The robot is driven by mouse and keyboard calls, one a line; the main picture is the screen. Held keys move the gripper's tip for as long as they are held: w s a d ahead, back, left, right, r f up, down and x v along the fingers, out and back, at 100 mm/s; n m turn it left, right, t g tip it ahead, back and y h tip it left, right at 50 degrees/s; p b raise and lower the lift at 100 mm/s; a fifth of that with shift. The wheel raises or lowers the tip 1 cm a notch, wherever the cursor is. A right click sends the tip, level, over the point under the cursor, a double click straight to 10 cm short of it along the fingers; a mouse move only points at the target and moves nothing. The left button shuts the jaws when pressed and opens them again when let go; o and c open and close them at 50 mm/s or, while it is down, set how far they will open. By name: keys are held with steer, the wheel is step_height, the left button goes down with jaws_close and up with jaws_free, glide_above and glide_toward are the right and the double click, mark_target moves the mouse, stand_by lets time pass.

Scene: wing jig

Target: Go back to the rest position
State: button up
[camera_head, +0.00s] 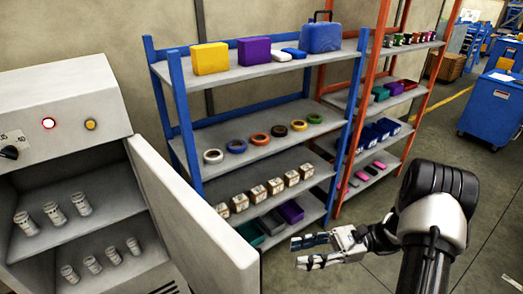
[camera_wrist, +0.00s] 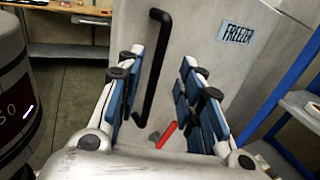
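My gripper (camera_head: 300,252) is at the lower right of the head view, in front of the open freezer door (camera_head: 195,210). Its two fingers stand apart with nothing between their pads. In the wrist view my gripper (camera_wrist: 162,75) faces the outer side of the freezer door (camera_wrist: 205,45). A black bar handle (camera_wrist: 157,65) and a FREEZER label (camera_wrist: 237,33) are on that side. The handle appears between the fingers, beyond them; no contact shows. A short red piece (camera_wrist: 168,132) shows low between the fingers.
The freezer (camera_head: 65,95) at left holds several white jars (camera_head: 80,203) on two levels. A blue-framed shelf (camera_head: 260,70) carries boxes and tape rolls. An orange-framed shelf (camera_head: 345,150) stands behind it. A blue cabinet (camera_head: 490,105) is at far right.

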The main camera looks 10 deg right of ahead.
steer(key=s+a+r+n+t+h+b, duration=0.2)
steer(key=s+r+n+h, duration=0.3)
steer(key=s+n+h, duration=0.3)
steer(key=s+a+r+n+t+h+b, duration=0.2)
steer(key=s+r+n+t+h+b, duration=0.1)
steer(key=s+n+h, duration=0.5)
steer(key=shift+s+a+r+n+h+b, duration=0.15)
steer(key=shift+a+r+n+h+b, duration=0.1)
steer(key=shift+r+n+h+b, duration=0.7)
